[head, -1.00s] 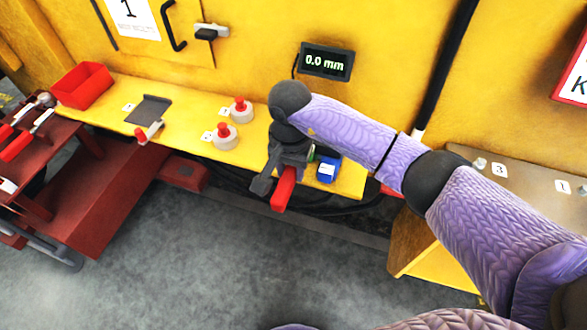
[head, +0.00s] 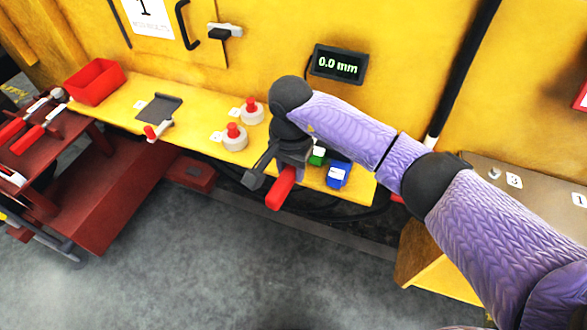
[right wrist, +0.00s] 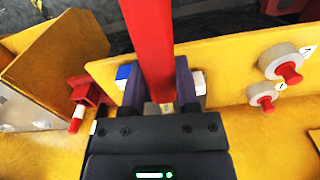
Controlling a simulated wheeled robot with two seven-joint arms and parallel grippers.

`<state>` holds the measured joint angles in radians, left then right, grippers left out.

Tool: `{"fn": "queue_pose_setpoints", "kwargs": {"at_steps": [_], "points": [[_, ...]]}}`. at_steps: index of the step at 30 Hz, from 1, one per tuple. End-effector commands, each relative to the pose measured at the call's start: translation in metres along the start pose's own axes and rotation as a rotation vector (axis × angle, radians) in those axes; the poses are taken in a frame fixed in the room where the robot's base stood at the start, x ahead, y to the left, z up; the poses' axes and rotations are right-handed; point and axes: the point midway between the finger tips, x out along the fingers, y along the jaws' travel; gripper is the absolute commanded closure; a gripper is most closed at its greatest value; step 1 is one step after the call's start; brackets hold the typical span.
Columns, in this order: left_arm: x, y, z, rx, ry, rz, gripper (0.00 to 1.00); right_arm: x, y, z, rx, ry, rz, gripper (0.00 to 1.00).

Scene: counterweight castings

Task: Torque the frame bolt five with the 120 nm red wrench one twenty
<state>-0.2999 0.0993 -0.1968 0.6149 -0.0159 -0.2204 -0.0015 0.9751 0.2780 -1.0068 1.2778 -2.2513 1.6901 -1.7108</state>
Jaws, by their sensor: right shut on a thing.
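My right gripper (head: 292,158) is shut on a red wrench and points down over the front edge of the yellow shelf. The wrench's red handle (head: 281,187) sticks out below the jaws toward the floor side. In the right wrist view the red bar (right wrist: 150,45) runs between the two fingers (right wrist: 160,95). Its size marking cannot be read. A bolt (head: 494,173) stands by the label 3 (head: 514,180) on the plate at the right, with a label 1 (head: 579,199) further along. I see no label 5. My left gripper is not in view.
The yellow shelf (head: 200,110) carries a red bin (head: 95,82), a grey holder (head: 158,108), two white-and-red knobs (head: 235,137) and a blue box (head: 337,174). A red cart (head: 75,125) with more red-handled tools stands left. The grey floor is open.

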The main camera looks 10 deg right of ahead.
Motion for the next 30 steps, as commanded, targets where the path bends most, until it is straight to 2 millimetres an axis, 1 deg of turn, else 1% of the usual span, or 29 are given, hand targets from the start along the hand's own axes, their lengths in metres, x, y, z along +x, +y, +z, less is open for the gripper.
{"fn": "queue_pose_setpoints", "kwargs": {"at_steps": [12, 24, 30], "points": [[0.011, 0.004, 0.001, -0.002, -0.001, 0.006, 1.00, 0.001, -0.012, 0.000, 0.062, 0.001, 0.000, 1.00], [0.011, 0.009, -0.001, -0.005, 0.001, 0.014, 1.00, 0.000, -0.013, 0.000, 0.069, 0.001, 0.000, 1.00], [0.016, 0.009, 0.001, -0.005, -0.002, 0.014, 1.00, 0.001, -0.017, -0.001, 0.089, 0.002, -0.001, 1.00]]}}
